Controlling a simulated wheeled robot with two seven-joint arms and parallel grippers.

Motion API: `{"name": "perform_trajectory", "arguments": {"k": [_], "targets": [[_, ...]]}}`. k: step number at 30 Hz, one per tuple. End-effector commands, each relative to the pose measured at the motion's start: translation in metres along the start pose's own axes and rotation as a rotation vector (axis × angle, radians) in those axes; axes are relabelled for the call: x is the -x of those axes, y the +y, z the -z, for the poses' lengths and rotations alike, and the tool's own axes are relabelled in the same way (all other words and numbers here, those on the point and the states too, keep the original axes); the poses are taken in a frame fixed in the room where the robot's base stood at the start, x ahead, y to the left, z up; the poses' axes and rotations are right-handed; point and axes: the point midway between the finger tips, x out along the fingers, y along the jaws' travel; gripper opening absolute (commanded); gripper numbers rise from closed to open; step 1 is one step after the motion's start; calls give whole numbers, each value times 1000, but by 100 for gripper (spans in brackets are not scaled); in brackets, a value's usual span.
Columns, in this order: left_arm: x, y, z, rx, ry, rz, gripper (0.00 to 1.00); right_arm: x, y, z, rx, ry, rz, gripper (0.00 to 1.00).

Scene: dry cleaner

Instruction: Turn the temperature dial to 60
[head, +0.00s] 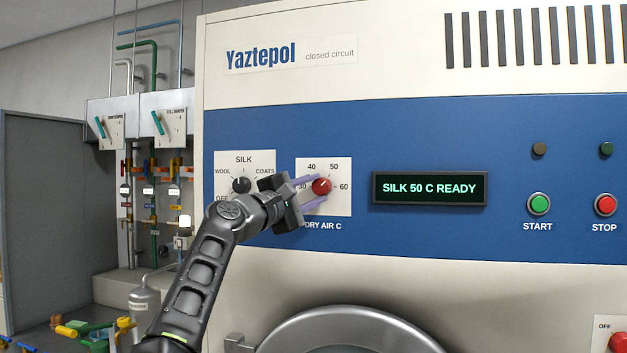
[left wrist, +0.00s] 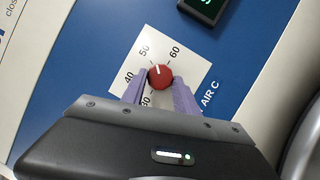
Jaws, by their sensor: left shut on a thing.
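The red temperature dial (head: 321,186) sits on a white plate (head: 342,205) marked 30, 40, 50 and 60, labelled dry air C. My left gripper (head: 318,189) comes in from the left, its purple fingers on either side of the dial and shut on it. In the left wrist view the dial (left wrist: 160,77) sits between the fingertips, and its white pointer line aims nearest the 50 mark. The display (head: 429,188) reads SILK 50 C READY. My right gripper is not in view.
A black programme dial (head: 241,185) on its own plate is left of the temperature dial, close to my gripper. A green START button (head: 539,204) and a red STOP button (head: 605,205) are to the right. A round metal door rim (head: 345,322) is below.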

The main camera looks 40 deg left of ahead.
Motion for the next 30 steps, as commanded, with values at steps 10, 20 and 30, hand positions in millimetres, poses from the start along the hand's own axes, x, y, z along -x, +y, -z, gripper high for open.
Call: {"name": "perform_trajectory", "arguments": {"k": [10, 20, 30], "targets": [[-1, 11, -1, -304, -27, 127, 0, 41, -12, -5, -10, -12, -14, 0], [-2, 12, -2, -568, -53, 237, 0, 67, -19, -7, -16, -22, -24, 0], [-2, 11, -2, -716, -66, 298, 0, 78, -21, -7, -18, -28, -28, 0]]}}
